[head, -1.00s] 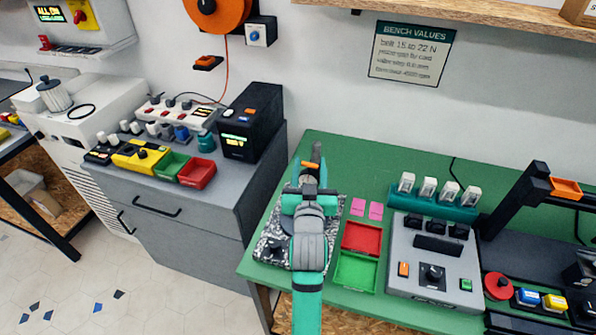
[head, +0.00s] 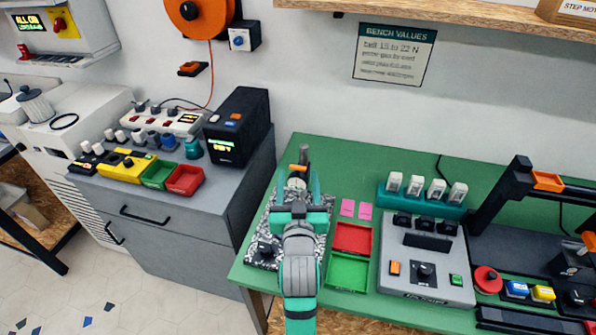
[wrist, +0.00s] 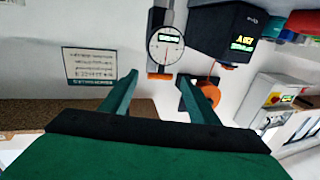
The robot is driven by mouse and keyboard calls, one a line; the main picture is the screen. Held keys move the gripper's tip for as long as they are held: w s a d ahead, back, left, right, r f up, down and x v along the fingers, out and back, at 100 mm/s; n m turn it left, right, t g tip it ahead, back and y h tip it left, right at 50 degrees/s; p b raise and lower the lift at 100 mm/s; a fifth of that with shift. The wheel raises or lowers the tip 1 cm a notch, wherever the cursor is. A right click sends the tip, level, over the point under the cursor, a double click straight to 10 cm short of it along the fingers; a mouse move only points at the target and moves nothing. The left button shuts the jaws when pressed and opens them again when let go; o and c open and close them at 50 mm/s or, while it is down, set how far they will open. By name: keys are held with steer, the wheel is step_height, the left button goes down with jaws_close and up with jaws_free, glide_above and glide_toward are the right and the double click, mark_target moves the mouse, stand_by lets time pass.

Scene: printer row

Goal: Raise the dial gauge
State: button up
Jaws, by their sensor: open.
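The dial gauge shows in the wrist view as a round white dial (wrist: 165,45) with a dark readout, a grey stem and an orange piece below. In the head view the gauge (head: 297,182) is largely hidden behind my arm, on a stand with an orange clamp (head: 299,167) and a speckled granite base (head: 262,226). My gripper (head: 300,188) is above the granite base, in front of the gauge. In the wrist view my gripper (wrist: 158,82) is open, its two green fingers apart with nothing between the tips. The dial lies beyond the fingertips.
A red tray (head: 352,238) and a green tray (head: 348,271) lie right of the granite base, with pink notes (head: 356,209) behind them. A grey control box (head: 425,268) stands farther right. A black box (head: 238,126) stands on the grey cabinet (head: 182,222) to the left.

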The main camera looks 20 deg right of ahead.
steer(key=v, duration=0.6)
steer(key=shift+s, duration=0.15)
steer(key=s+a+f, duration=0.1)
steer(key=a+f, duration=0.1)
steer(key=f, duration=0.1)
steer(key=s+a+f+n+y, duration=0.1)
steer(key=s+a+f, duration=0.1)
steer(key=f, duration=0.1)
steer(key=s+a+f+y, duration=0.1)
steer(key=s+a+f, duration=0.1)
steer(key=f, duration=0.1)
steer(key=shift+s+a+f+n, duration=0.2)
steer(key=shift+a+n, duration=0.2)
steer(key=s+a+f+n+y, duration=0.1)
steer(key=s+a+f, duration=0.2)
steer(key=s, duration=0.6)
steer(key=s+a+f+n+y, duration=0.1)
steer(key=s+a+f+y, duration=0.1)
steer(key=s+a, duration=0.4)
steer(key=s+a+f+n+g+y, duration=0.1)
steer(key=s+a+f, duration=0.4)
steer(key=s, duration=0.7)
steer(key=shift+s+y, duration=0.4)
steer(key=shift+y, duration=0.3)
